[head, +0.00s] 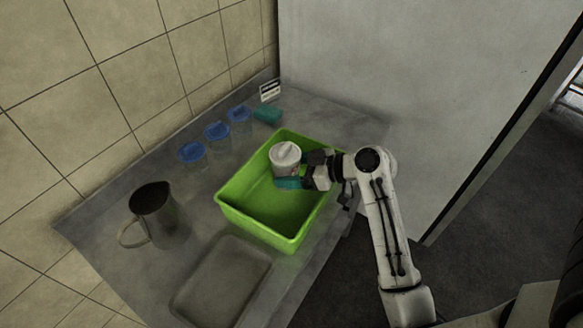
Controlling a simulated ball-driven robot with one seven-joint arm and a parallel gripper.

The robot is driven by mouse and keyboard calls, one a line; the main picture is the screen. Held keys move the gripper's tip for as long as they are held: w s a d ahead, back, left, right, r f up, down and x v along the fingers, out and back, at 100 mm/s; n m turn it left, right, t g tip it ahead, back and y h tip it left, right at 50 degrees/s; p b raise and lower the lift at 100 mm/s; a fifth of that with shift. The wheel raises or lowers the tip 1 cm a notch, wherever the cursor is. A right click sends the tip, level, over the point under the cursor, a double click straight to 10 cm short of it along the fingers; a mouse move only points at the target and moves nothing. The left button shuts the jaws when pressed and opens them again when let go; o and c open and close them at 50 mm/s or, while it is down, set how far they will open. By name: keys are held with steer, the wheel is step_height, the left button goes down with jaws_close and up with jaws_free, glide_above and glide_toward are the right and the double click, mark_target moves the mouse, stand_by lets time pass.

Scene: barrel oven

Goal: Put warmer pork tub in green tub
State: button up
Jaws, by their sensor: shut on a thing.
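The green tub (236,210) is a bright green open bin on the grey metal table. My gripper (297,172) reaches in from the right and is shut on a small whitish tub with a pale lid, the pork tub (286,156).
A metal pitcher (160,218) stands at the left and a shallow grey tray (222,282) lies in front. Several blue-lidded clear containers (217,133), a teal item (267,115) and a small sign (270,90) stand along the tiled wall. A grey panel (400,80) rises behind.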

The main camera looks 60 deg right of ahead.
steer(key=shift+f+b, duration=0.55)
steer(key=shift+f, duration=0.05)
steer(key=o, duration=1.5)
steer(key=shift+c, duration=0.2)
steer(key=shift+r+p, duration=0.5)
steer(key=shift+r, duration=0.05)
steer(key=b+v, duration=0.2)
steer(key=v, duration=1)
steer(key=shift+s, duration=0.15)
